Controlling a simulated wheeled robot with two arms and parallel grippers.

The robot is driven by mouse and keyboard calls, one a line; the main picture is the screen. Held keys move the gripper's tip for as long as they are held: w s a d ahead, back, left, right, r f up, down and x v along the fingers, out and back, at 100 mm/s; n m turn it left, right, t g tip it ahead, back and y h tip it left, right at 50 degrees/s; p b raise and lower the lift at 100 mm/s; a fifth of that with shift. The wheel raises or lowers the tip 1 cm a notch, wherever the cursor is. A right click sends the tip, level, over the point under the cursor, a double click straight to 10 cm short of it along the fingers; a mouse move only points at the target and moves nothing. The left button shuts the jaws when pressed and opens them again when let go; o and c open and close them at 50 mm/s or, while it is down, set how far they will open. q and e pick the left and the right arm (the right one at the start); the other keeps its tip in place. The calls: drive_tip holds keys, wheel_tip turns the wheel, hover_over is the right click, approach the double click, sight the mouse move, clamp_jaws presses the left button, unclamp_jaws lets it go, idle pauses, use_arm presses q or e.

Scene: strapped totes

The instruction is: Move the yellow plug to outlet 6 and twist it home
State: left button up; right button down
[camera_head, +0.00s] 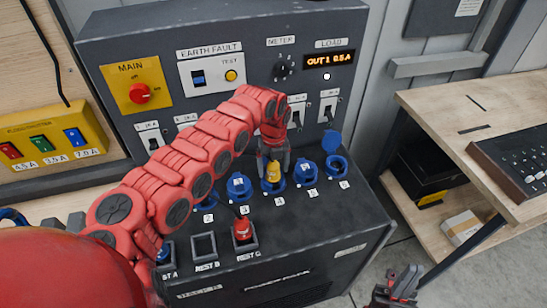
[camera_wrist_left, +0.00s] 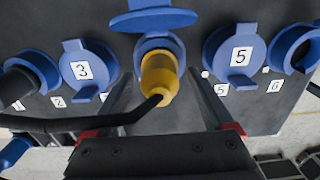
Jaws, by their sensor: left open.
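The yellow plug (camera_head: 273,170) sits in outlet 4, the blue socket between outlets 3 and 5. In the left wrist view the plug (camera_wrist_left: 158,75) points into this socket under its raised lid, and a black cable trails left. My left gripper (camera_head: 273,160) is open at the plug; in the wrist view its fingers (camera_wrist_left: 161,98) stand either side of it, with visible gaps. Outlet 6 (camera_head: 338,166) is at the right end, its blue lid raised and no plug visible in it; it is partly cut off in the wrist view (camera_wrist_left: 294,45). My right gripper (camera_head: 398,287) is at the lower right, away from the panel.
Outlet 5 (camera_head: 306,172) and outlet 3 (camera_head: 239,187) have closed lids. A red plug (camera_head: 242,230) stands in rest C; rest B (camera_head: 204,245) looks empty. Breaker switches line the panel above the outlets. A wooden bench (camera_head: 455,105) stands at the right.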

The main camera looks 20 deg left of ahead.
use_arm(q)
clamp_jaws()
drive_tip(key=shift+d+n, duration=0.1)
drive_tip(key=shift+n, duration=1.4)
drive_tip(key=shift+n, duration=1.5)
drive_tip(key=n, duration=0.3)
drive_tip(key=shift+p, duration=0.35)
drive_tip(key=shift+w+r, duration=0.1)
drive_tip(key=shift+r, duration=0.05)
